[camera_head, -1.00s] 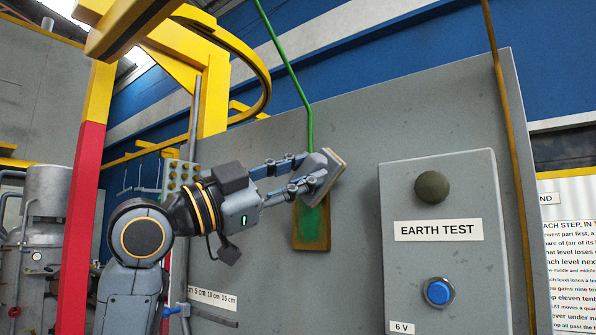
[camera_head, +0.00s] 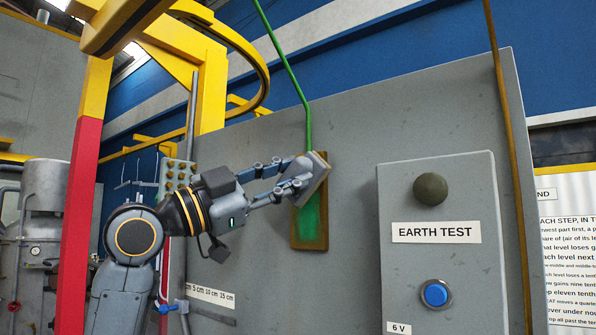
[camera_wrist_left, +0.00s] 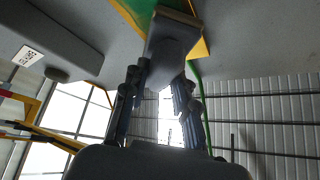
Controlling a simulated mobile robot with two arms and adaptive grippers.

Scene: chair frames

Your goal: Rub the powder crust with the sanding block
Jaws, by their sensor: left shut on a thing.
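My left gripper (camera_head: 285,181) is shut on the grey sanding block (camera_head: 312,176), which has a tan-brown face layer. The block is held tilted at the upper part of a brown-edged plate (camera_head: 321,240) on the grey panel. The plate's middle shows green, with brown crust along its edges; the block hides its top. In the left wrist view the block (camera_wrist_left: 172,45) sits between my fingers, its far edge against or very near the plate. I cannot tell whether it touches. My right gripper is not in view.
A green cable (camera_head: 288,70) runs down to the plate. An EARTH TEST box (camera_head: 440,285) with a blue button juts from the panel at right. A yellow and red post (camera_head: 82,190) stands left of my arm. A brown rod (camera_head: 497,100) runs down the panel's right side.

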